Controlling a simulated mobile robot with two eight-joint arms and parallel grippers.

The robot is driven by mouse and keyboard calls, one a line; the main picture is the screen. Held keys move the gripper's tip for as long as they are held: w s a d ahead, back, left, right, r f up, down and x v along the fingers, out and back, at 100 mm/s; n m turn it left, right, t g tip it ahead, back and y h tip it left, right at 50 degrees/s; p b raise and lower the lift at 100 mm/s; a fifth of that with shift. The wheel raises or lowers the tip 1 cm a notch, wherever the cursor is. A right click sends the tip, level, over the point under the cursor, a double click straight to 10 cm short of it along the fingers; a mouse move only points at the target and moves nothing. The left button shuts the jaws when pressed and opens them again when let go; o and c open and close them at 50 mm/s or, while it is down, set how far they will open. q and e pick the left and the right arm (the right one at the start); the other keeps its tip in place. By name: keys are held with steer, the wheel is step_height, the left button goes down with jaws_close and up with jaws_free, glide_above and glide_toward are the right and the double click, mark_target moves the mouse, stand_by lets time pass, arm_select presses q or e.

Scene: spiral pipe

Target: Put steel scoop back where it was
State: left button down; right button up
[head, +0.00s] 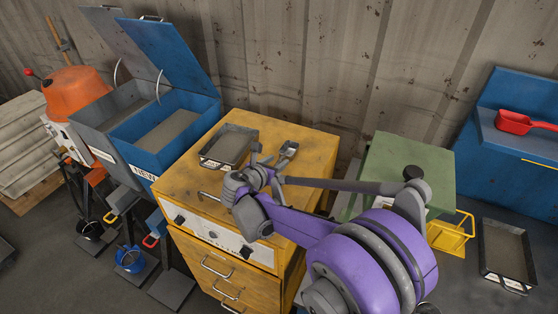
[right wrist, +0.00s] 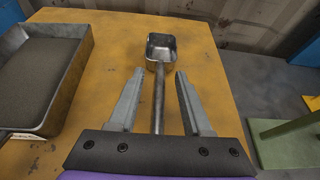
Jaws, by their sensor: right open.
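The steel scoop (head: 288,150) lies on top of the yellow cabinet (head: 200,183), right of a metal tray (head: 228,147) of dark grey material. In the right wrist view the scoop's square bowl (right wrist: 161,48) points away from me and its thin handle runs back toward me. My right gripper (head: 268,165) is over the cabinet top, near the scoop. In the right wrist view its two fingers (right wrist: 159,74) are open, one on each side of the handle, with gaps on both sides. How high they are above the cabinet top is hard to tell. My left gripper is not in view.
An open blue bin (head: 168,125) and an orange machine (head: 76,92) stand to the left. A green table (head: 405,165) stands to the right. A red scoop (head: 515,122) lies on a blue bench (head: 540,147). Another tray (head: 507,255) is on the floor at right.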

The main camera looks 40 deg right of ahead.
steer(key=v, duration=1)
steer(key=shift+s, duration=0.1)
stand_by(0.8)
